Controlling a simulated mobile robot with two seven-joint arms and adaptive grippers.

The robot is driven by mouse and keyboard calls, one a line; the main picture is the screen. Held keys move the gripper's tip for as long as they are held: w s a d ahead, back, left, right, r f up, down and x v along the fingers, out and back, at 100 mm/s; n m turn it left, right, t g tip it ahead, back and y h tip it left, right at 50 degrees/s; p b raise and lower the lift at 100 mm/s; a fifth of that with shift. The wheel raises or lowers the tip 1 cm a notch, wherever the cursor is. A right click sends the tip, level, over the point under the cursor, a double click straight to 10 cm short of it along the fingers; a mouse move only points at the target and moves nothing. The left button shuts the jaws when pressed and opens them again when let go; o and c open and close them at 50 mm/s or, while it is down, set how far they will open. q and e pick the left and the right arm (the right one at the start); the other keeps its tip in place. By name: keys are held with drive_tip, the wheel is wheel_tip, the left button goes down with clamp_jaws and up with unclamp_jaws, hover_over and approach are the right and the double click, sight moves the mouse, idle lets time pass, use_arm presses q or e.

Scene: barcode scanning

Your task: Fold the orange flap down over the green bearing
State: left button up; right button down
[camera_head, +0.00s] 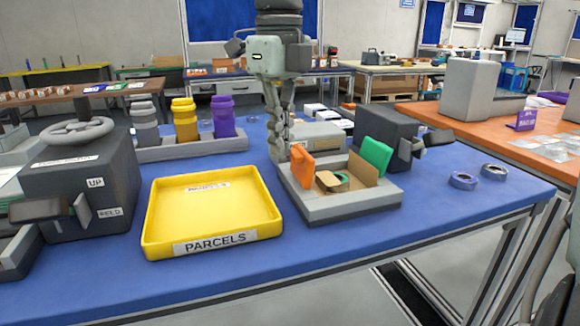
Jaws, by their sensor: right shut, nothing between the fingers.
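An open cardboard box (362,168) sits in a grey fixture (345,205) on the blue table. The orange flap (301,168) stands up at the box's left side, and a green flap (376,155) stands up at its back right. The green bearing (341,178) lies inside the box, partly hidden by the cardboard. My right gripper (279,152) points down, shut and empty, just left of and behind the orange flap. I cannot tell whether it touches the flap. My left gripper is not in view.
A yellow PARCELS tray (212,215) stands left of the fixture, empty. A dark machine with a handwheel (85,180) is at the left. Grey, yellow and purple bottles (222,117) stand behind. The front table strip is clear.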

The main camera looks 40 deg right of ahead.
drive_tip(key=shift+w+a+r, duration=0.1)
drive_tip(key=shift+a+r, duration=0.15)
drive_tip(key=shift+a, duration=0.15)
wheel_tip(320, 180, up, 8)
drive_tip(key=p, duration=0.1)
idle(0.4)
drive_tip(key=shift+f, duration=0.15)
idle(0.3)
